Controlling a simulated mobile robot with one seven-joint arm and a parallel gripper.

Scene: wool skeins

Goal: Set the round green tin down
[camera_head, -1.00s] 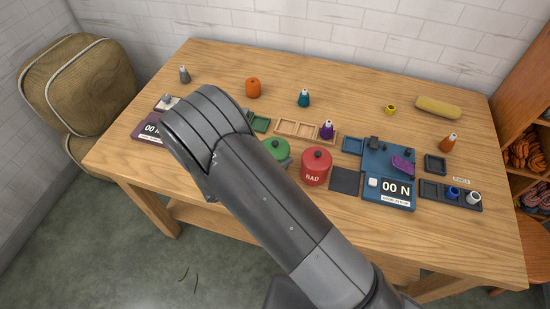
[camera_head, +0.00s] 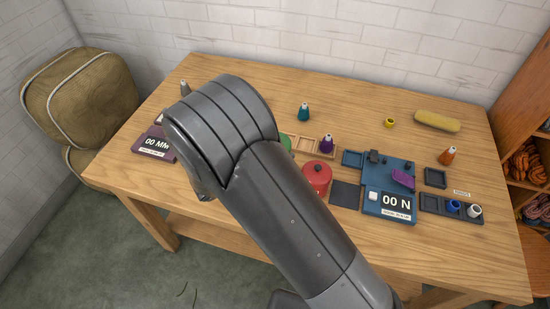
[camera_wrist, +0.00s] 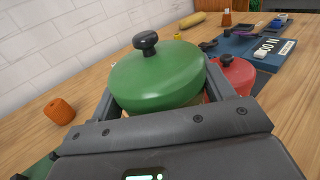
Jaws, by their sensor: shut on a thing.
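The round green tin (camera_wrist: 157,77) has a domed lid with a black knob. It sits between the two fingers of my gripper (camera_wrist: 160,98) in the wrist view, and my gripper is shut on it. In the head view only a sliver of the green tin (camera_head: 286,142) shows past my arm, and my gripper is hidden behind the arm. Whether the tin's base touches the table cannot be told.
A red tin (camera_head: 317,175) stands close on the right of the green tin. Right of it are a dark square pad (camera_head: 346,195) and a blue gauge (camera_head: 373,203). A wooden tray (camera_head: 305,143) and purple bottle (camera_head: 327,142) are behind. An orange spool (camera_wrist: 59,111) is at left.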

